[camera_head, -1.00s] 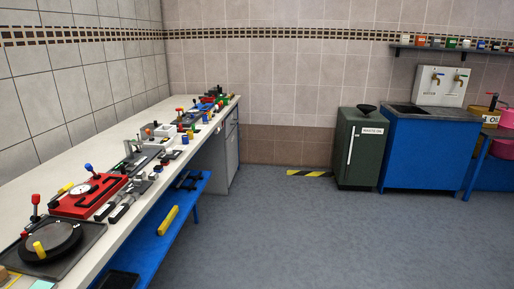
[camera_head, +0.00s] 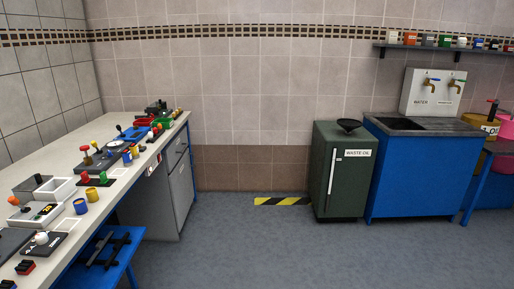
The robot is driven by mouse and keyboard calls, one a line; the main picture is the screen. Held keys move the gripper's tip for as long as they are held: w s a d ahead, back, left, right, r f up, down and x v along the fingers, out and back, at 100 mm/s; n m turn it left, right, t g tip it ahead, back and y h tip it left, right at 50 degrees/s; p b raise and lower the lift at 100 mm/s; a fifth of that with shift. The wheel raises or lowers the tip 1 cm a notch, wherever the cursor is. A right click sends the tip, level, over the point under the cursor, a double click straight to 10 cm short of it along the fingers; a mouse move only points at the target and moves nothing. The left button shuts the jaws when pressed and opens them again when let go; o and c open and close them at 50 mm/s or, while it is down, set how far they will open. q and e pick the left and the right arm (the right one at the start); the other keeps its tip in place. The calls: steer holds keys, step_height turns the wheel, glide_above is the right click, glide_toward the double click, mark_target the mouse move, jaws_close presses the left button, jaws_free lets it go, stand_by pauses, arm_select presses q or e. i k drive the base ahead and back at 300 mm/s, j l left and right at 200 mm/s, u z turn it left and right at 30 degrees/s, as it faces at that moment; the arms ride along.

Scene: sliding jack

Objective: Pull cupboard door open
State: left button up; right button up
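A dark green cabinet (camera_head: 350,190) labelled "WASTE OIL" stands on the floor against the back wall, right of the middle. A long white vertical handle (camera_head: 335,173) is on its front, which looks closed. A black funnel-like bowl (camera_head: 350,125) sits on its top. A grey cupboard (camera_head: 181,186) stands under the far end of the workbench, and its fronts look closed. I cannot tell from the view which of the two the task means. Neither of my grippers is in view.
The workbench (camera_head: 60,160) runs along the left, with several devices on it and a blue lower shelf (camera_head: 105,255). A blue sink unit (camera_head: 410,175) stands right of the green cabinet. A yellow-black floor strip (camera_head: 283,201) lies left of that cabinet. The middle floor is clear.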

mark_target(182, 187)
steer(key=i, duration=2)
steer(key=i+l, duration=0.1)
steer(key=i, duration=1.9)
steer(key=j+u, duration=0.05)
steer(key=j, duration=0.05)
